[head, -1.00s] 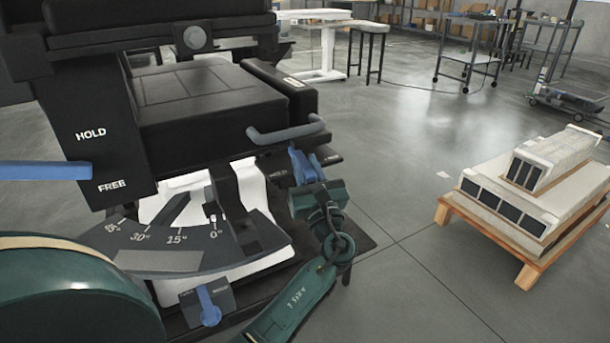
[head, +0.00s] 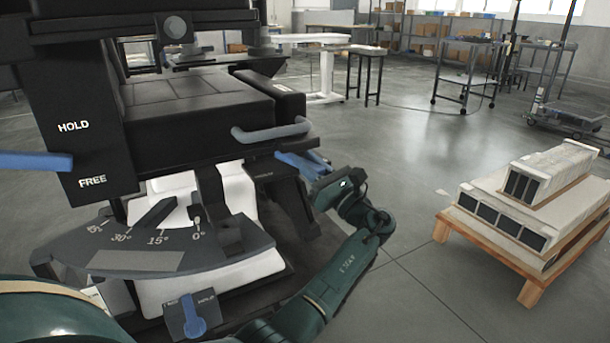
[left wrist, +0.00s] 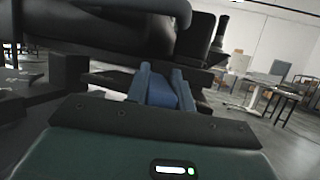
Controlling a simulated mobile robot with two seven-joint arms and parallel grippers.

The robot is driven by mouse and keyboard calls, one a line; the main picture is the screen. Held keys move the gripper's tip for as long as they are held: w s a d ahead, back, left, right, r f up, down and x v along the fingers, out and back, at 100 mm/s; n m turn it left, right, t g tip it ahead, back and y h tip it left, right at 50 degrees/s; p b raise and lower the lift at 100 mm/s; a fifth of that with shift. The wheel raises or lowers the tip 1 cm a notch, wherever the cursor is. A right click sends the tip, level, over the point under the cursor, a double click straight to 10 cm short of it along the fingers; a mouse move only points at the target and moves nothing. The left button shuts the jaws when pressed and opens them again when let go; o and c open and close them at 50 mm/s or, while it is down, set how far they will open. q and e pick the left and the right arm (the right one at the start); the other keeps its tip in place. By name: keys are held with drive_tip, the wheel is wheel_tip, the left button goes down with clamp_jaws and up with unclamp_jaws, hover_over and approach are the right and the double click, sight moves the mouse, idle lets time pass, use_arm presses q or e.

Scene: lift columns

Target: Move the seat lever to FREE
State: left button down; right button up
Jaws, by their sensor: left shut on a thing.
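My left gripper (head: 300,162) reaches up from below, beside the right side of the black seat-like unit (head: 200,105), under its grey bar handle. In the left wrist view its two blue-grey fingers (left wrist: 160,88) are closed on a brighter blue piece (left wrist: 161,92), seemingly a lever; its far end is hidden. A blue bar (head: 35,161) comes in from the left edge in front of a black panel (head: 95,155). It is level with a spot between the printed HOLD and FREE, a little nearer FREE. I cannot tell which blue piece is the seat lever. My right gripper is not seen.
A grey bar handle (head: 272,130) sticks out just above my left gripper. A degree dial (head: 135,262) and a small blue knob (head: 194,320) are below. A low wooden pallet (head: 495,265) with stacked blocks stands right. The floor between is clear.

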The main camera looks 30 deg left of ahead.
use_arm(q)
drive_tip(key=shift+w+r+n+g+b, duration=0.1)
drive_tip(key=shift+w+n+g+b, duration=0.15)
drive_tip(key=shift+g, duration=0.3)
drive_tip(key=shift+w+n+g+b, duration=0.2)
drive_tip(key=shift+n+g, duration=0.15)
drive_tip(key=shift+g, duration=0.2)
drive_tip(key=c, duration=1.2)
unclamp_jaws()
drive_tip(key=shift+d, duration=0.1)
drive_tip(key=v, duration=1.3)
drive_tip(key=shift+f+p, duration=0.25)
drive_tip(key=shift+p, duration=0.15)
